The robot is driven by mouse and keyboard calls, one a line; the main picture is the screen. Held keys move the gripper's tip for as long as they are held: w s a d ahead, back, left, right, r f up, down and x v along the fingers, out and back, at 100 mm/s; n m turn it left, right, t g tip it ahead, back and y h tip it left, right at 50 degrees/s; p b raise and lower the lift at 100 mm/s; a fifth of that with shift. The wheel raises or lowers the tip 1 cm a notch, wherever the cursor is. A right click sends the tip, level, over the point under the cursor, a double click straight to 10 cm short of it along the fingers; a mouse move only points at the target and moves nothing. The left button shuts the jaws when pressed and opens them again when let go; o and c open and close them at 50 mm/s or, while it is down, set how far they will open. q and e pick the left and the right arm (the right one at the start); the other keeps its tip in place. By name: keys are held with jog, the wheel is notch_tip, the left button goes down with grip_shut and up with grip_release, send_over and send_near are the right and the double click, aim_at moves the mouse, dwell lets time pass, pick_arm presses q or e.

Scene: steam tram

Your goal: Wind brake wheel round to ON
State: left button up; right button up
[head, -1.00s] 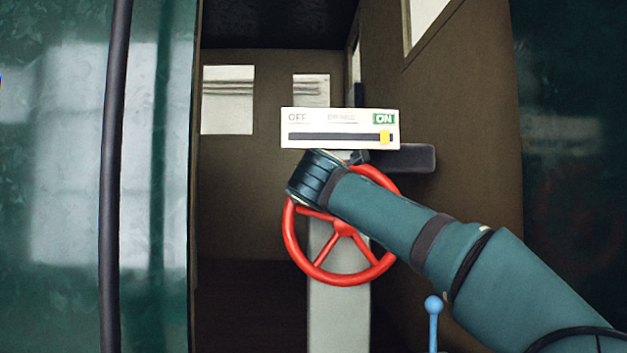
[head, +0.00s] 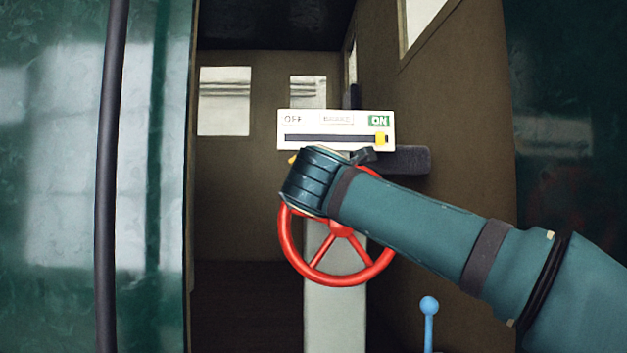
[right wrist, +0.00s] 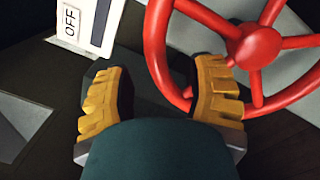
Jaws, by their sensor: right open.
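The red brake wheel (head: 341,281) stands on a pale grey post (head: 335,325); my right arm hides its upper part. Above it a white brake plate (head: 300,141) reads OFF at left and ON on green at right. Its yellow marker (head: 381,138) sits at the ON end of the dark slot. In the right wrist view my right gripper (right wrist: 160,92) is open, with yellow ridged fingers. The wheel (right wrist: 258,48) lies at upper right there, its rim passing close by the right finger; I cannot tell if they touch. My left gripper is out of view.
A blue-knobbed lever (head: 429,306) stands at lower right. A dark block (head: 412,160) juts out behind the plate. A dark vertical handrail (head: 110,180) and green panel are at left. A brown wall closes in on the right.

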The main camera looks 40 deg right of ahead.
jog(key=v, duration=0.5)
jog(key=shift+a, duration=0.1)
dwell(0.5)
